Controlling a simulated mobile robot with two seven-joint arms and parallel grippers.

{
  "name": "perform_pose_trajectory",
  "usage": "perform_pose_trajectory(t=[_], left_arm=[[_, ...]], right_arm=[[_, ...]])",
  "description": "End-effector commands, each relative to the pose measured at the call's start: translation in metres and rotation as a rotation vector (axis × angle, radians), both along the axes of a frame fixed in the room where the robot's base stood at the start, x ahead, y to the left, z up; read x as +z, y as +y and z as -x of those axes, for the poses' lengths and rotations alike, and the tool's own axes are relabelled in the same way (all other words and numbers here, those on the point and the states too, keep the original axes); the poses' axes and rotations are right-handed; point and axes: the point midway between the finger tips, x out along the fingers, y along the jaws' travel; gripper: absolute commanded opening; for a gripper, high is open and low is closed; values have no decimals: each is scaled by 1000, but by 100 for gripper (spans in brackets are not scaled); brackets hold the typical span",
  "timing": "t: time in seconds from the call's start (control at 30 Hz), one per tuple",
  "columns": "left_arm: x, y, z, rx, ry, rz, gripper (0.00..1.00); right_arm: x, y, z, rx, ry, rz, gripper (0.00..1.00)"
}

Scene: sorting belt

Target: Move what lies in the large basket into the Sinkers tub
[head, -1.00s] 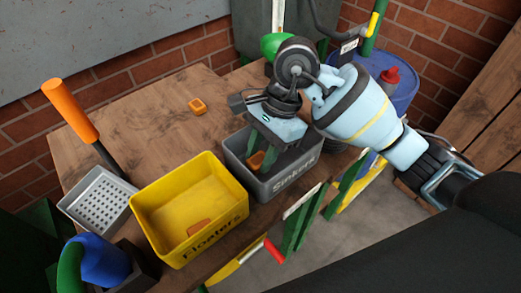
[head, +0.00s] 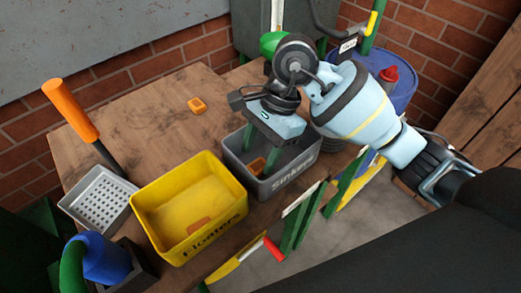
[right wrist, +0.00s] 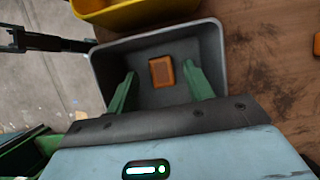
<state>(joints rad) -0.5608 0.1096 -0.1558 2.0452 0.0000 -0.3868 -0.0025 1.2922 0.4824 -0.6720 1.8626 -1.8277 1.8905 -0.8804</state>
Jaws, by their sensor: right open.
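The grey Sinkers tub (head: 300,172) stands on the wooden table; it also shows in the right wrist view (right wrist: 108,72). An orange block (right wrist: 161,71) lies on its floor, also visible in the head view (head: 257,166). My right gripper (head: 262,157) reaches down into the tub. Its green fingers are open, one on each side of the block, with gaps in the right wrist view. A grey perforated basket with an orange handle (head: 98,198) stands at the table's left; no object shows in it. My left gripper is not in view.
The yellow Floaters tub (head: 152,222) stands left of the Sinkers tub, with an orange block (head: 199,225) inside. Another orange block (head: 197,105) lies on the bare table behind. A blue-green curved object (head: 100,262) is at lower left. A blue drum (head: 398,90) stands at right.

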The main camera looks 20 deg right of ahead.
Motion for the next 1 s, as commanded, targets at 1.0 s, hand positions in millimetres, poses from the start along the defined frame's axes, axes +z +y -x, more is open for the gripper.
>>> perform_pose_trajectory(t=[1.0], left_arm=[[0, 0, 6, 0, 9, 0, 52]], right_arm=[[112, -44, -16, -1, 0, 0, 52]])
